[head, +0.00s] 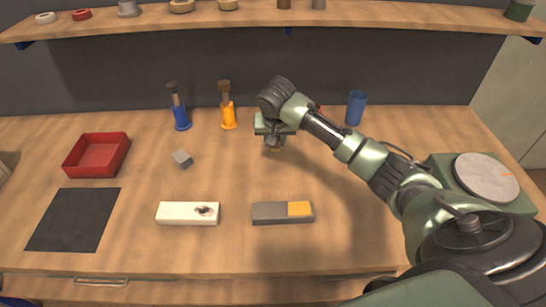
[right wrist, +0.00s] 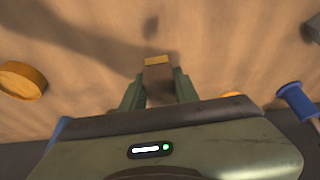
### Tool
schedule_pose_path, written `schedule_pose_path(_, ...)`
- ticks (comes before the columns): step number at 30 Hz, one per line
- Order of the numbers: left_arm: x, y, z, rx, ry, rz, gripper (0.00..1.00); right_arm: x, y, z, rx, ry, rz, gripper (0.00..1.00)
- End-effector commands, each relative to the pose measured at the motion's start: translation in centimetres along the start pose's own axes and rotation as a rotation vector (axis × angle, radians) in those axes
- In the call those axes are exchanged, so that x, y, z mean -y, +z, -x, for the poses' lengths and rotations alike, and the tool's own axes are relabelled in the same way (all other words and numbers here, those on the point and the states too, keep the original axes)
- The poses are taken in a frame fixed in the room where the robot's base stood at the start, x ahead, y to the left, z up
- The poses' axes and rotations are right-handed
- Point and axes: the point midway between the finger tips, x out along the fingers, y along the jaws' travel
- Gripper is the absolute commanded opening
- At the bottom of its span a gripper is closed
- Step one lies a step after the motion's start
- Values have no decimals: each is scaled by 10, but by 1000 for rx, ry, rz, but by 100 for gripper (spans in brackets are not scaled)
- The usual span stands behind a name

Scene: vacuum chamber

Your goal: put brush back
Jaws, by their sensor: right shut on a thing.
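My right gripper (head: 273,143) is over the table, right of the orange upright tool. In the right wrist view (right wrist: 158,85) its fingers are shut on a small brown block-like piece with a yellow edge (right wrist: 158,69). This may be the brush, but its full shape is hidden. A blue upright piece with a dark top (head: 181,108) and an orange one with a dark top (head: 227,106) stand at the back, left of the gripper. My left gripper is not in view.
A blue cup (head: 356,107) stands right. A round plate (head: 487,177) is right. A shelf (head: 250,18) spans the back.

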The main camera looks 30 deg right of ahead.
Motion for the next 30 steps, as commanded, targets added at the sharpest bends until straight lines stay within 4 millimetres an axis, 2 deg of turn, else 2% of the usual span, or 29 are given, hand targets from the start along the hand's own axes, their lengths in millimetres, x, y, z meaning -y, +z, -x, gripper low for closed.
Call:
schedule_pose_path(3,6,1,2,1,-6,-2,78,0,9,-20,2,1,1,0)
schedule_pose_path(8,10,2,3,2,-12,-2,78,1,14,-32,1,-2,0,0)
schedule_pose_path(16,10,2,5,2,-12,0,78,0,28,-66,1,0,0,0)
schedule_pose_path(29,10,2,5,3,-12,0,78,1,31,-73,0,-2,1,0)
schedule_pose_path(30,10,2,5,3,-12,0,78,1,32,-73,0,-2,1,33)
